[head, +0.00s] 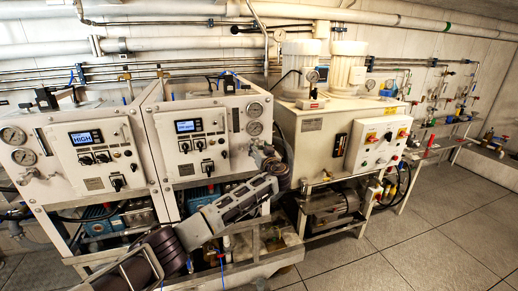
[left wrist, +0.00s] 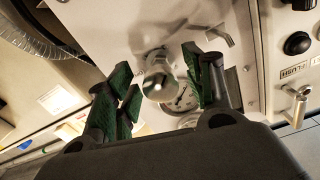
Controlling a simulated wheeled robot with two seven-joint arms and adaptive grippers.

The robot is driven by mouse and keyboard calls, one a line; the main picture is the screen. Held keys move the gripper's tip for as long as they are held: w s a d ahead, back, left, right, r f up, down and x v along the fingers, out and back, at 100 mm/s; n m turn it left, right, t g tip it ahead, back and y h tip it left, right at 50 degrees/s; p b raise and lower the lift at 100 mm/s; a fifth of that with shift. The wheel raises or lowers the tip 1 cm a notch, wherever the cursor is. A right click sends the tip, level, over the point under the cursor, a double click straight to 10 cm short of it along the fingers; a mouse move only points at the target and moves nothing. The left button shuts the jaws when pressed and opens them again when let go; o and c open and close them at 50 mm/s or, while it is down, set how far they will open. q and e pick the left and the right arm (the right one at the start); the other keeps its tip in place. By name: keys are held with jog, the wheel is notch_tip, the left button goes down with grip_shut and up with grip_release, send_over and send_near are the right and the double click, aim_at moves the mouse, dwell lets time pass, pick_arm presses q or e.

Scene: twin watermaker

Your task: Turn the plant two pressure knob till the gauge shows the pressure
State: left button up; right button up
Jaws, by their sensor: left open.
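The right-hand white plant (head: 205,140) has a lit display (head: 188,126), and two round gauges (head: 254,118) at its right edge; no plant number is readable. My left gripper (head: 264,158) is at that plant's lower right corner, below the gauges. In the left wrist view my open left gripper (left wrist: 156,68) has its green-padded fingers on either side of a shiny round knob (left wrist: 157,82), with no clear contact. A gauge (left wrist: 181,98) shows partly behind the knob; its reading is too small to tell. In the head view the knob is hidden by the gripper. My right gripper is out of view.
A similar plant (head: 85,155) with a HIGH display stands at the left. A white pump cabinet (head: 325,130) with a control box (head: 380,140) stands close to the right. In the wrist view a T-handle (left wrist: 297,103) and black knob (left wrist: 297,43) are at the right. Tiled floor (head: 430,225) is free.

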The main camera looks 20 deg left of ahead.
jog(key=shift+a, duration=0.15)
pick_arm(q)
jog(key=shift+c, duration=1.2)
jog(key=c, duration=0.8)
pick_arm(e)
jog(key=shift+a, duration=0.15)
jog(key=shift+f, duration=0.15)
